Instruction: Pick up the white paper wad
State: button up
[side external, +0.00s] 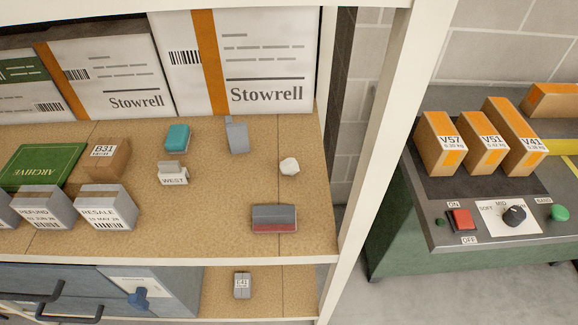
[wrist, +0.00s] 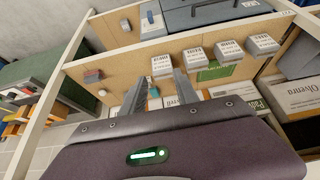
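The white paper wad (side external: 289,167) lies on the right part of the upper wooden shelf (side external: 225,212), behind a grey and dark red block (side external: 274,218). In the wrist view the wad (wrist: 102,92) is small, left of my fingers. My gripper (wrist: 160,84) shows only in the wrist view. Its two fingers are apart, with nothing held between them. They point over the shelf, and a teal block (wrist: 154,92) shows beyond, in the gap between them. The wad is clear of the fingers.
On the shelf are a teal block (side external: 178,137), a grey block (side external: 236,135), a WEST sign (side external: 173,174), a brown B31 box (side external: 103,158) and grey labelled boxes (side external: 107,207). Large Stowrell boxes (side external: 256,60) stand behind. A white post (side external: 384,130) bounds the right side.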

jog(key=o, duration=0.6)
